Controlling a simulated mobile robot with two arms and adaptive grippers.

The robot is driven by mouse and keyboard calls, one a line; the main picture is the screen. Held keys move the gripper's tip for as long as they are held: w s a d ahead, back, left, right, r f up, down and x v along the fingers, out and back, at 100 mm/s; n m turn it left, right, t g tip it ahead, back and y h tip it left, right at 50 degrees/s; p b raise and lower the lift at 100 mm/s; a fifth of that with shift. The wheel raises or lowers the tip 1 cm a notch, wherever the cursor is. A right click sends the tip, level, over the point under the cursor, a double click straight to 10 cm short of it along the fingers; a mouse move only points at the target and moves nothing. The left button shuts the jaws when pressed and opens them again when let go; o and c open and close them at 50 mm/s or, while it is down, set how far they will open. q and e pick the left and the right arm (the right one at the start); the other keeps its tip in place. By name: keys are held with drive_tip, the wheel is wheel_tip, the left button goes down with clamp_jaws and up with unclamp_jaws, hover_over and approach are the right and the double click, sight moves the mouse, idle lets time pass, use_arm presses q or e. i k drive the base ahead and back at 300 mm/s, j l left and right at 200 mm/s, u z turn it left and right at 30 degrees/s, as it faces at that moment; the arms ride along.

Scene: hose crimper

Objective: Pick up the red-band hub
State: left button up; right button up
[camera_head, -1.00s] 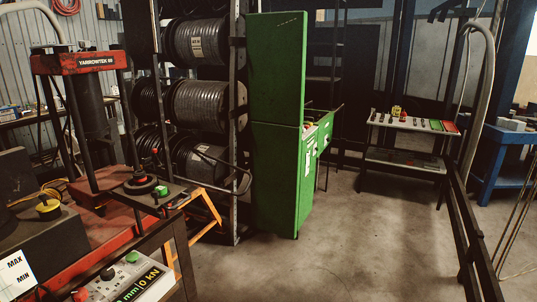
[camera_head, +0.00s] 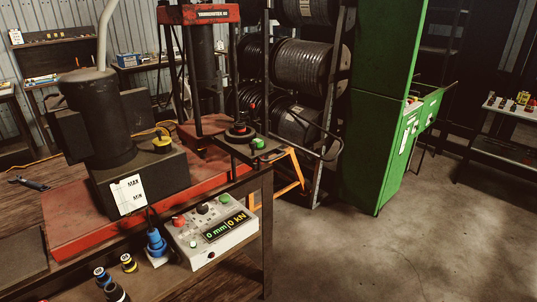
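I cannot make out a red band on any hub here. Several small dark banded cylinders, which may be hubs, stand on the bench at the lower left. One has a blue band (camera_head: 102,276) and one has a yellow band (camera_head: 128,263). A larger dark one (camera_head: 116,293) is cut off by the bottom edge, and its band colour is unclear. Neither of my grippers shows in the head view.
The red press (camera_head: 205,60) and its pump unit (camera_head: 110,120) stand on the bench, with a control box (camera_head: 212,235) in front. Hose reels (camera_head: 308,65), a green cabinet (camera_head: 378,150) and a far-right table (camera_head: 510,109) stand beyond. The floor at right is clear.

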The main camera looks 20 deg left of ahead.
sight(239, 130)
drive_tip(key=i+u, duration=0.2)
drive_tip(key=u, duration=0.65)
